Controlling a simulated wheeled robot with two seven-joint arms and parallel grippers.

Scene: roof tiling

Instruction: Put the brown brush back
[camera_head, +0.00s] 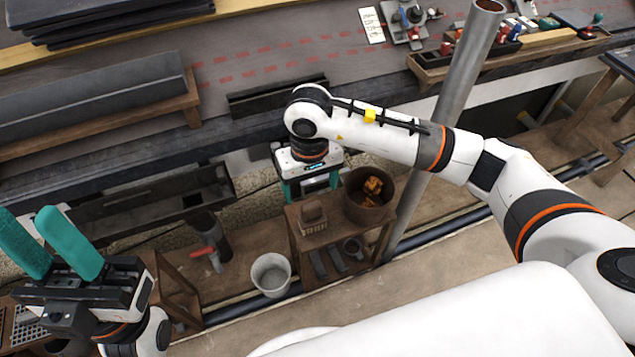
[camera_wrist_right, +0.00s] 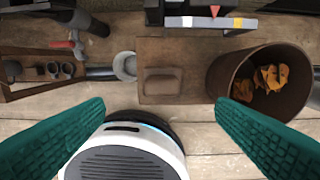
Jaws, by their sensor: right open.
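The brown brush (camera_head: 313,212) rests on a small wooden stand (camera_head: 303,240), to the left of a brown bucket. In the right wrist view, the brush (camera_wrist_right: 163,82) shows as a brown block on the stand top, between the fingers in the picture. My right gripper (camera_head: 312,187) is open and empty, with teal fingers, near the stand and behind the brush in the head view; its fingers (camera_wrist_right: 160,108) are wide apart in the wrist view. My left gripper (camera_head: 28,225) is at the lower left, its teal fingers apart with nothing between them.
The brown bucket (camera_head: 368,195) holds orange-brown pieces. A pale bucket (camera_head: 271,274) stands on the floor left of the stand. A grey pole (camera_head: 445,125) rises right of the stand. The roof edge with a gutter (camera_head: 110,145) runs behind. A tool tray (camera_head: 440,68) sits at upper right.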

